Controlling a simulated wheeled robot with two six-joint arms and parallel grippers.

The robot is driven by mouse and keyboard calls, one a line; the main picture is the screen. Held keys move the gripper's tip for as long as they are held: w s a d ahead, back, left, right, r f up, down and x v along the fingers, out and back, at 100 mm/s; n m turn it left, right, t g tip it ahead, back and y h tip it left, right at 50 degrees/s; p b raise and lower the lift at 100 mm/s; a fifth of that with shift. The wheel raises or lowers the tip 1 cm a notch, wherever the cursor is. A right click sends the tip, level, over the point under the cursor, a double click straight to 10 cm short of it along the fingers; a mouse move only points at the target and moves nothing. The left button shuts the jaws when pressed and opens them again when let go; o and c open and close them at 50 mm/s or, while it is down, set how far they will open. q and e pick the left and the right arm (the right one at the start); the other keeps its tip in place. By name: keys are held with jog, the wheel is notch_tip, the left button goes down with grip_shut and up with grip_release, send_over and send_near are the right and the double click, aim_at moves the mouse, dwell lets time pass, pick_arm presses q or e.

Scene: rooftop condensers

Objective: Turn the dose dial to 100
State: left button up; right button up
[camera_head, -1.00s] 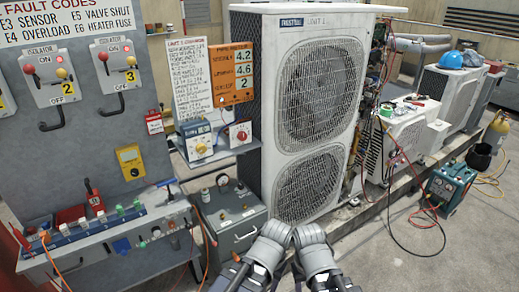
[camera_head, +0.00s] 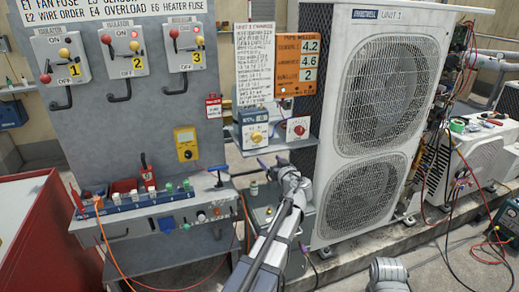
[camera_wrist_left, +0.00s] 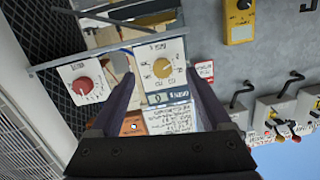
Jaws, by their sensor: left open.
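A box with a yellow dial (camera_head: 257,137) and a small display above it stands on a shelf in the head view. In the left wrist view the yellow dial (camera_wrist_left: 160,67) appears upside down; its display (camera_wrist_left: 158,98) seems to read 0. Which dial is the dose dial I cannot read. My left gripper (camera_head: 272,163) is just below and in front of the shelf. In the left wrist view its open fingers (camera_wrist_left: 160,90) frame the yellow dial, with nothing held. My right gripper is out of view; part of my right arm shows at the bottom.
A box with a red dial (camera_head: 299,130) stands to the right on the same shelf. A paper chart (camera_head: 255,65) and an orange meter board (camera_head: 298,62) are above. The switch panel (camera_head: 140,110) is left, the large condenser (camera_head: 377,110) right.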

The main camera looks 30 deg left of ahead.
aim_at(258, 139)
pick_arm(q)
jog(key=shift+t+y, duration=0.4)
jog(key=shift+t, duration=0.4)
jog(key=w+a+r, duration=0.2)
jog(key=a, duration=0.1)
jog(key=shift+w+a, duration=0.25)
jog(key=x, duration=0.7)
jog(key=shift+w+a, duration=0.2)
jog(key=shift+w, duration=0.1)
jog(key=shift+s, duration=0.1)
jog(key=shift+c, duration=0.3)
grip_shut()
